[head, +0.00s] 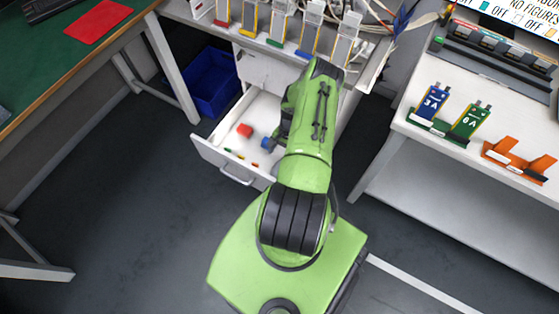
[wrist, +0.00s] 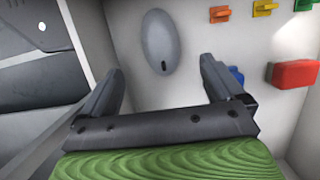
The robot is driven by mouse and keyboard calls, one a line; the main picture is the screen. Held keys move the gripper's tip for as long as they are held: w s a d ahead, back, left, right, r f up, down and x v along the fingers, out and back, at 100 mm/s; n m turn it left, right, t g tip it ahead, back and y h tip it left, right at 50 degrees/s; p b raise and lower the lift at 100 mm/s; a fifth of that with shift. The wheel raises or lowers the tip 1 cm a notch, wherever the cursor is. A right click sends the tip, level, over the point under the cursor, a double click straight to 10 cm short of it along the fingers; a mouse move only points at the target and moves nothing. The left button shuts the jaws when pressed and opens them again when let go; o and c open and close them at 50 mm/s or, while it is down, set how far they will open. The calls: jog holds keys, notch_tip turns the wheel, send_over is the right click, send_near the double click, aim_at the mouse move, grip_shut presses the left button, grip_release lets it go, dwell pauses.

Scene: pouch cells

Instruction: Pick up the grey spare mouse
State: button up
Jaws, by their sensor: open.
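The grey mouse (wrist: 161,42) lies on the pale floor of the open drawer (head: 209,153), a smooth oval with a small dark mark at its near end. In the wrist view it is ahead of my gripper (wrist: 158,72), roughly centred between the two dark fingers. The fingers are apart with nothing between them, and the mouse appears beyond their tips. In the head view my arm reaches over the drawer, and I cannot make out the mouse there.
A red block (wrist: 295,74), a blue piece (wrist: 237,76) and several small coloured pieces lie right of the mouse. Drawer walls stand close on both sides. A blue bin (head: 212,95) is on the floor to the left. A white bench (head: 420,135) stands at right.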

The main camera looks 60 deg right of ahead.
jog(key=b+x, duration=0.3)
jog(key=x, duration=0.5)
jog(key=shift+f, duration=0.4)
jog(key=shift+r, duration=0.1)
